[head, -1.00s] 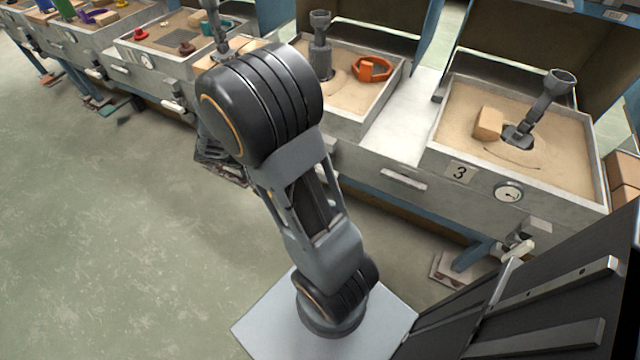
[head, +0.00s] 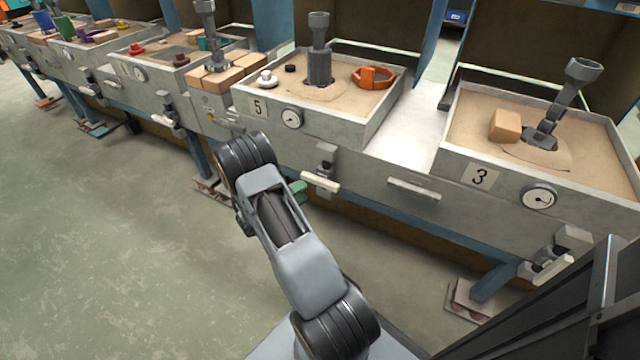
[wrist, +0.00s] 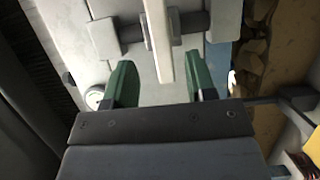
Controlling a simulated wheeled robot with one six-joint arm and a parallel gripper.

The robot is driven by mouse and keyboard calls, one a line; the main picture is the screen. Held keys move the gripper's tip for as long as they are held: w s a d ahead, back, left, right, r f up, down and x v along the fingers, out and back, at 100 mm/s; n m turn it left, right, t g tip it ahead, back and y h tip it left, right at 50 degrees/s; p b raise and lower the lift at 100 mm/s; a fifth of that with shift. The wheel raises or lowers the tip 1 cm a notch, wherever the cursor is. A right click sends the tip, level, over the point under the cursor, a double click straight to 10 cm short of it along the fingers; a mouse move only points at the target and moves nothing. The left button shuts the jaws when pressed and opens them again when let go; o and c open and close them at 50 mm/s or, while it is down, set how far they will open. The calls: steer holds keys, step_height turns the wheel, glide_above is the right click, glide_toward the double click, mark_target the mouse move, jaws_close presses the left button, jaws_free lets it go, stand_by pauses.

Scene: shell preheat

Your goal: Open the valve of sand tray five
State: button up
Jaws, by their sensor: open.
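Sand tray five (head: 335,132) has a "5" plate (head: 258,109) and a round gauge on its front. Its valve (head: 326,156) is below the tray front, with a pale lever (head: 320,182) that lies nearly level in the head view. My gripper (wrist: 163,80) is open, its two green fingers apart. In the wrist view the lever (wrist: 158,40) reaches down from the top, its end between the fingertips, with gaps showing on both sides. In the head view one green finger (head: 298,188) shows just left of the lever; my arm hides the rest.
Tray three (head: 480,150), with its own gauge (head: 538,198) and valve lever (head: 552,268), stands to the right. Tray five holds a grey tool (head: 319,60) and an orange ring (head: 374,77). More trays line the bench leftward. The floor (head: 90,250) at left is open.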

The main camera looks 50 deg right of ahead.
mark_target(316, 183)
steer(key=d, duration=0.2)
steer(key=s+d+b, duration=0.1)
steer(key=d, duration=0.5)
steer(key=shift+s, duration=0.15)
steer(key=shift+c, duration=0.5)
jaws_close()
